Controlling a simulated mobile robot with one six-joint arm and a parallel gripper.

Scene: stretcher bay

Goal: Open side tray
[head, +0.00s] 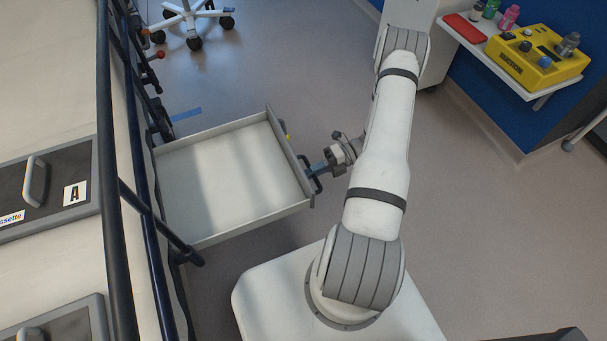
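The side tray (225,170) is a pale, shallow, empty drawer with a grey front panel. It stands pulled out to the right from under the stretcher's side rail. A dark handle (306,166) is on its front. My gripper (316,172) is at this handle, coming from the right. Its fingers look to be around or against the handle, but they are small and partly hidden, so I cannot tell whether they are shut on it.
The stretcher (50,80) with dark rails (108,150) fills the left side. A wall shelf (480,50) at the upper right holds a yellow control box (535,60) and bottles. A wheeled base (190,18) stands at the top. Floor is clear at right.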

